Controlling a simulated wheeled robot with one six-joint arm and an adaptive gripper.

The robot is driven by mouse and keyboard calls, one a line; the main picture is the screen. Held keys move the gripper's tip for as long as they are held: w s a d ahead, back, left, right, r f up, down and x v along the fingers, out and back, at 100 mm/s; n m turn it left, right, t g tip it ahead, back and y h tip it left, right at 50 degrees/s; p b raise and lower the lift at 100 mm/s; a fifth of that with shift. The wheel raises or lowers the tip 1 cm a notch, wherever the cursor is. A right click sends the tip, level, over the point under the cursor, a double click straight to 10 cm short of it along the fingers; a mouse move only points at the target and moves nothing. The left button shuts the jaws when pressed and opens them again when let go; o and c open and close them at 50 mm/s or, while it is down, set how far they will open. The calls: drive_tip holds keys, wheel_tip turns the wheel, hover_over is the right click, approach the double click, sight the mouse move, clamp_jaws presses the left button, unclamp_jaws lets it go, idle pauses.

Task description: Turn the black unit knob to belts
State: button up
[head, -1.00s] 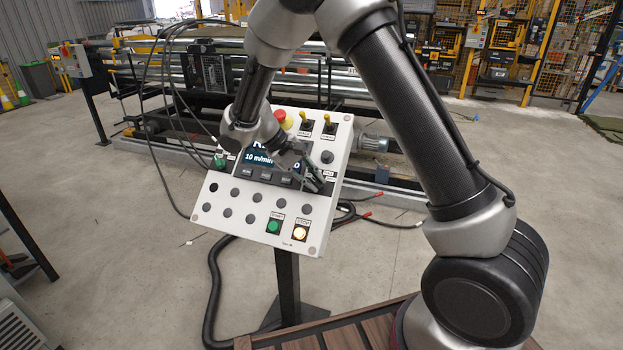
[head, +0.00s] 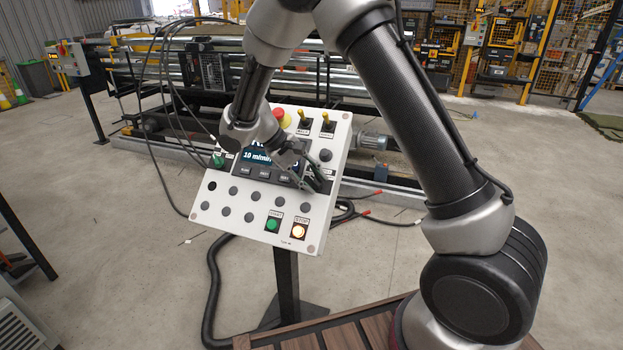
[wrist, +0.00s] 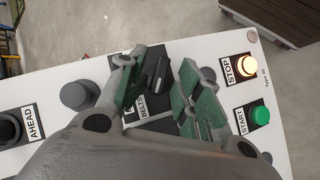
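The black unit knob (wrist: 156,73) shows in the wrist view between my gripper's fingers, on a dark plate with a label reading BELTS (wrist: 141,106). A pale line runs along the knob; I cannot tell its exact setting. My gripper (wrist: 165,80) is open around the knob, its green-padded fingers on either side. The left finger is close to the knob, and a gap shows on the right; contact is unclear. In the head view my gripper (head: 318,178) is at the right side of the white control panel (head: 235,222), hiding most of the knob.
The panel carries a lit STOP button (head: 299,231), a green START button (head: 272,225), a red emergency button (head: 279,116), two yellow-tipped switches and several grey caps. In the wrist view a grey cap (wrist: 78,95) and the AHEAD knob (wrist: 8,130) lie left of my gripper.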

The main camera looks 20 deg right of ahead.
drive_tip(key=shift+a, duration=0.1)
drive_tip(key=v, duration=1.2)
